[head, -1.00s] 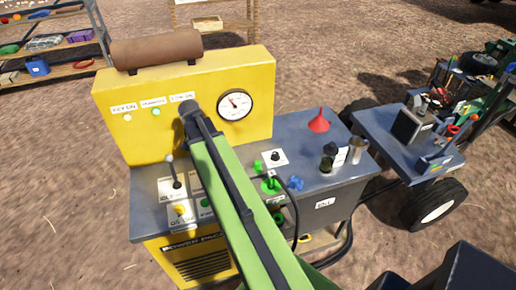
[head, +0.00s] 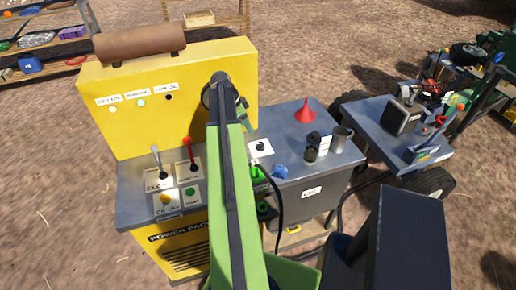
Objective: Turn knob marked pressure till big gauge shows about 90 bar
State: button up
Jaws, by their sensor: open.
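A small black knob (head: 260,147) stands on a white plate on the grey deck, just right of my arm. Its label is too small to read, so I cannot tell if it is the pressure knob. The big round gauge on the yellow panel (head: 140,85) is almost wholly hidden behind my green arm and its dark joint, so its needle cannot be read.
A grey lever (head: 156,160) and a red lever (head: 188,155) rise left of my arm. A red funnel (head: 306,111), a dark jar (head: 312,148) and a metal cup (head: 342,139) stand on the right deck. A black hose (head: 277,195) curves beside my arm. A loaded cart (head: 385,125) stands right.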

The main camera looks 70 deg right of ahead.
aim_at(260, 144)
jog(key=b+x, duration=1.1)
jog(key=x, duration=0.2)
jog(key=shift+f, duration=0.35)
jog(key=shift+s+d+f+b, duration=0.15)
jog(key=shift+f+b, duration=0.1)
jog(key=shift+b, duration=0.2)
jog(key=shift+r, duration=0.1)
grip_shut()
